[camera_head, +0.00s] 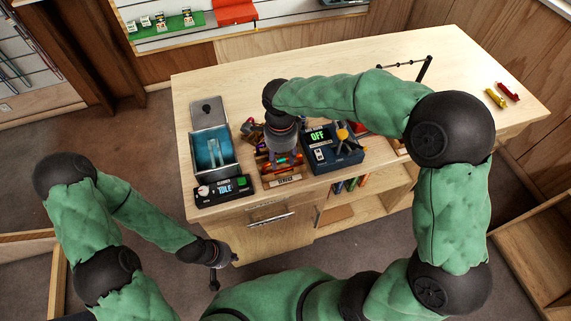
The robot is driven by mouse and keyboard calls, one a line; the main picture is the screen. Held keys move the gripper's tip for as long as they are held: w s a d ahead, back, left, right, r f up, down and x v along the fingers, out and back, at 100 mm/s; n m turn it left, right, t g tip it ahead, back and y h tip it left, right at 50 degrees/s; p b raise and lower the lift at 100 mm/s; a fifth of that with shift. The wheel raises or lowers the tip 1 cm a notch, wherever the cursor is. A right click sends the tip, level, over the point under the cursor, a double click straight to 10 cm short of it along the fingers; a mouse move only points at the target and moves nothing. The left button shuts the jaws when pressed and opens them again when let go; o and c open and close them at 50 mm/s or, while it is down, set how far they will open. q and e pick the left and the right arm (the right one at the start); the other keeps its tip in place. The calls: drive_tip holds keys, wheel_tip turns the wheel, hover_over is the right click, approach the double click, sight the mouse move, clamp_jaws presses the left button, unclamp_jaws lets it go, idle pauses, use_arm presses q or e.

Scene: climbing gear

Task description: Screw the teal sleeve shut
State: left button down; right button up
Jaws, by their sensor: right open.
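A wooden tray labelled SERVICE (283,181) sits near the table's front edge and holds several small coloured pieces of gear in red, orange and other colours. I cannot pick out the teal sleeve among them; the pieces are small and partly covered by my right arm. My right gripper (283,157) points down over this tray, its fingers open and mostly hidden by its own wrist. I cannot tell whether it touches anything. My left gripper (214,279) hangs low in front of the table at the left, away from the gear, its fingers too small to read.
A grey open-lidded cleaner (196,139) with an IDLE panel (226,189) stands left of the tray. A dark blue device showing OFF (320,155) stands right of it. Red and yellow pieces (496,97) lie at the table's far right. The table's (230,75) back left is clear.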

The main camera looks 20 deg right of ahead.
drive_tip(key=shift+s, duration=1.1)
drive_tip(key=shift+f+b, duration=0.25)
drive_tip(key=shift+b, duration=0.1)
drive_tip(key=shift+f+b, duration=0.85)
drive_tip(key=shift+f, duration=0.35)
drive_tip(key=shift+w, duration=0.1)
drive_tip(key=shift+w, duration=1.2)
drive_tip(key=shift+r, duration=0.1)
drive_tip(key=shift+s+r+p, duration=0.1)
drive_tip(key=shift+r+p, duration=1.05)
drive_tip(key=shift+r, duration=0.25)
